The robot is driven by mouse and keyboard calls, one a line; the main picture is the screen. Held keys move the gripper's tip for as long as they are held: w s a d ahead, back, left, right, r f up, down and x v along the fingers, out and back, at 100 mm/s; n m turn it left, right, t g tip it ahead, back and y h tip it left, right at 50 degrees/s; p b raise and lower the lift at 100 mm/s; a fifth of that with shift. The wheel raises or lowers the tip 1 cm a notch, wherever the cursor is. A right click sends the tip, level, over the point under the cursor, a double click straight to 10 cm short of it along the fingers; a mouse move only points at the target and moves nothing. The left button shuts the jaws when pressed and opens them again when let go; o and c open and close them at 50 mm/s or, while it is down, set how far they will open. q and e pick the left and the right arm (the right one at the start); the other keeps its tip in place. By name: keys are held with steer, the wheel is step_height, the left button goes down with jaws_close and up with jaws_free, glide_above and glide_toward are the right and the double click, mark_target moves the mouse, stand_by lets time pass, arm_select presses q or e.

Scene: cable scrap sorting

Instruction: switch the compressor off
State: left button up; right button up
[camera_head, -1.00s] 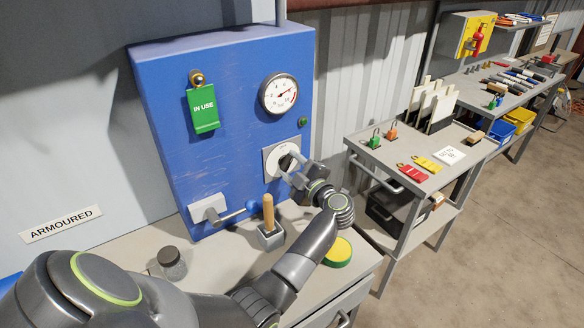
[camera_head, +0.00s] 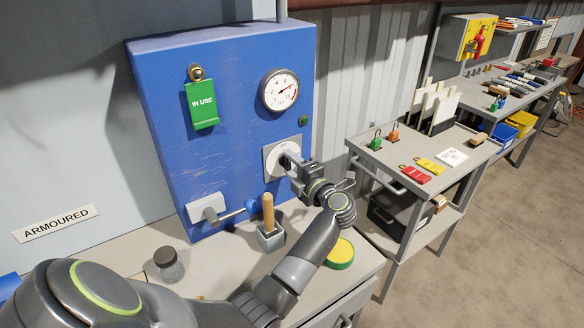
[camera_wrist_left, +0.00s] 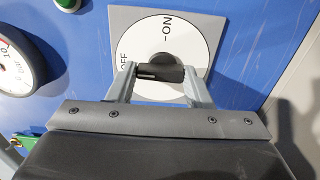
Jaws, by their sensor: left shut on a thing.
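The compressor is a blue cabinet (camera_head: 225,110) against the wall. Its switch has a white round dial (camera_head: 276,160), marked ON and OFF in the left wrist view (camera_wrist_left: 202,40), with a black knob (camera_wrist_left: 180,62) at the middle. My left gripper (camera_wrist_left: 160,73) is shut on the black knob, one finger at each end of its bar. In the head view my left gripper (camera_head: 292,168) covers part of the dial. Which mark the knob points to I cannot tell. My right gripper is not in view.
A pressure gauge (camera_head: 280,90) and a green button (camera_head: 303,120) are above the dial. A green IN USE tag (camera_head: 201,104) hangs at left. Below are a lever valve (camera_head: 208,210), a wooden handle in a grey holder (camera_head: 268,213) and a jar (camera_head: 168,264). A grey cart (camera_head: 440,150) stands at right.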

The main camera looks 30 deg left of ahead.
arm_select(q)
steer(key=shift+f, duration=0.1)
stand_by(0.3)
steer(key=o, duration=1)
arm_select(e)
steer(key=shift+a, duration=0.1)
arm_select(q)
steer(key=shift+d, duration=0.1)
